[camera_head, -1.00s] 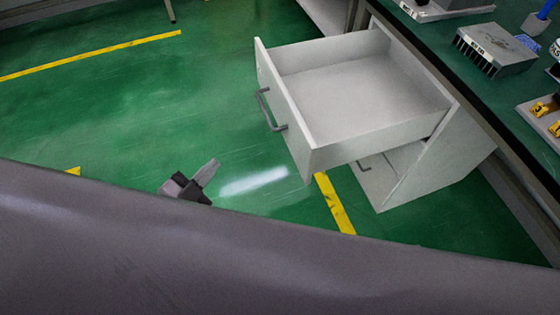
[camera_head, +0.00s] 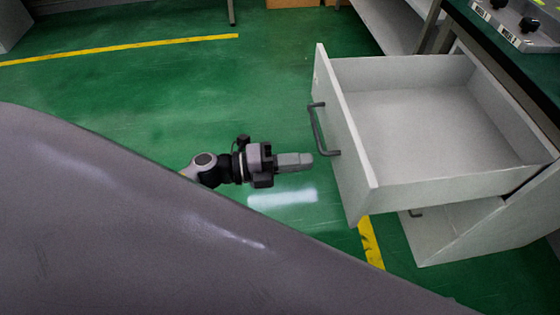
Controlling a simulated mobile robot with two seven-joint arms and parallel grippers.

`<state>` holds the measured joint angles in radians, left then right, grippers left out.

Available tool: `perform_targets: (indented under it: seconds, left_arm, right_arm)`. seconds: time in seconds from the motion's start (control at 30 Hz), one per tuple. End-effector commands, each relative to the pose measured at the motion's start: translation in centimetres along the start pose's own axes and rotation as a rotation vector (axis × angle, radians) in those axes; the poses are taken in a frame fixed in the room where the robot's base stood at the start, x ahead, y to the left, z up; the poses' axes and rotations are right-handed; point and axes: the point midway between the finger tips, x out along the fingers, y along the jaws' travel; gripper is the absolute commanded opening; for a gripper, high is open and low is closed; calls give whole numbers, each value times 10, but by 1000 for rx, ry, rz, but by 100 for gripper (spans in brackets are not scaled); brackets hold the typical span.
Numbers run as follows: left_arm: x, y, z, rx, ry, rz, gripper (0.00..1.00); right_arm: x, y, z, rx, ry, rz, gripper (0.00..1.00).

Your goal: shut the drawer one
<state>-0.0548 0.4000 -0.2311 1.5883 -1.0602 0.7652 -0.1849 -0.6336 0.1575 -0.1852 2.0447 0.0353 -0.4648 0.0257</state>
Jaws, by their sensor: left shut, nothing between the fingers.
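The white drawer (camera_head: 352,140) is pulled well out of the white cabinet (camera_head: 480,232) under the workbench, and it looks empty inside. Its dark bar handle (camera_head: 322,130) is on the front panel, facing left. My left gripper (camera_head: 308,160) is shut and empty, pointing right at the drawer front. Its tip is close to the lower end of the handle in the picture; whether it touches cannot be told. My right gripper is not in view.
A large grey surface, part of my own body, hides the lower left. The green workbench (camera_head: 542,75) with labelled parts is at the upper right. A lower drawer or panel (camera_head: 428,222) shows beneath the open drawer. Green floor left of the drawer is clear.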

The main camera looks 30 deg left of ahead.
Motion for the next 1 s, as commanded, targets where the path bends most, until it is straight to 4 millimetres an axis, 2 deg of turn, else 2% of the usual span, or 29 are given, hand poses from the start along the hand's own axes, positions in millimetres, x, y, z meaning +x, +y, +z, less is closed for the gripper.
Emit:
perform_targets:
  seconds: [0.03,0.2,0.4,1.0]
  left_arm:
    - [13,-1,0,-1,0,-4,0]
    - [44,-1,0,-2,-1,-3,0]
    - [65,0,0,-2,-1,0,0]
    - [71,0,0,-2,-1,0,0]
  right_arm:
    - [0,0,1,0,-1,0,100]
    - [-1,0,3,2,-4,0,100]
    - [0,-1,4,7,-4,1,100]
    - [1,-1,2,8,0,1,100]
